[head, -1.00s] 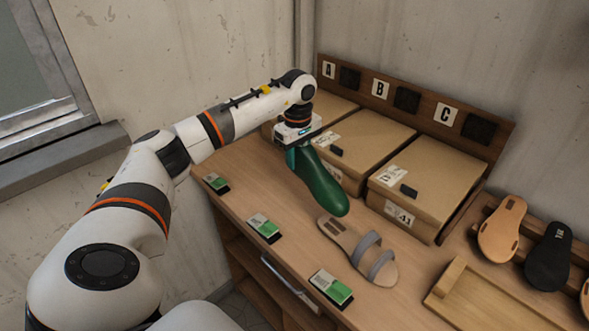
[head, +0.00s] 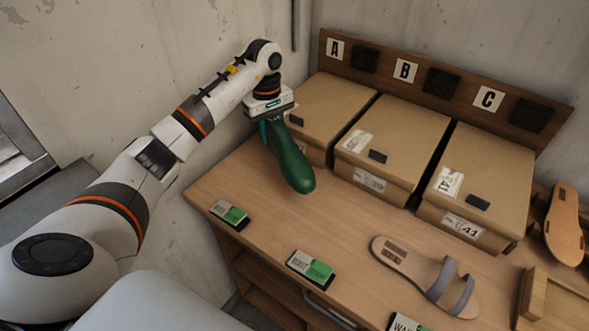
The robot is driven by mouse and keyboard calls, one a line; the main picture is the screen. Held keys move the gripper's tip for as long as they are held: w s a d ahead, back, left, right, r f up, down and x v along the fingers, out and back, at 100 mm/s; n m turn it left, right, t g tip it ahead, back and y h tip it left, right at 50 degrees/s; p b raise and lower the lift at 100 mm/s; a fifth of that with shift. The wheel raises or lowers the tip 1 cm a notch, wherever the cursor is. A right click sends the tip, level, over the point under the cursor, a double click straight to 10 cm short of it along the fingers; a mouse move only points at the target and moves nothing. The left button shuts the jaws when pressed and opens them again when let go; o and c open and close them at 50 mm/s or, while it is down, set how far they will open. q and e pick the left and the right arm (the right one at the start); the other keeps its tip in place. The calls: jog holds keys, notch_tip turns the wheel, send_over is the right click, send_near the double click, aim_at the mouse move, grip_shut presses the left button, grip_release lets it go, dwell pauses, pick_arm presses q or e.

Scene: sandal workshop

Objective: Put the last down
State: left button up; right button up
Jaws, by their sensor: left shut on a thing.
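The last is a dark green foot-shaped form (head: 291,165) in the head view. My left gripper (head: 270,118) is shut on its upper end and holds it tilted, toe pointing down and to the right. It hangs over the left part of the wooden workbench (head: 240,180), in front of the leftmost box. I cannot tell whether the toe touches the bench. The gripper's fingers are mostly hidden by its own body and the last. My right gripper is out of view.
A sandal with grey straps (head: 400,262) lies right of centre. Green-and-white signs (head: 229,214) line the front edge. Bare bench lies between.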

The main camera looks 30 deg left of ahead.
aim_at(272, 141)
pick_arm(q)
notch_tip(272, 141, down, 2)
jog(key=shift+d+f, duration=0.1)
jog(key=shift+f, duration=0.05)
jog(key=shift+f+p, duration=0.4)
jog(key=shift+f, duration=0.25)
notch_tip(272, 141, down, 2)
jog(key=shift+f+p, duration=0.15)
jog(key=shift+p, duration=0.25)
jog(key=shift+f, duration=0.3)
jog(key=shift+a+f, duration=0.2)
jog(key=shift+f, duration=0.1)
jog(key=o, duration=1)
jog(key=shift+r, duration=0.1)
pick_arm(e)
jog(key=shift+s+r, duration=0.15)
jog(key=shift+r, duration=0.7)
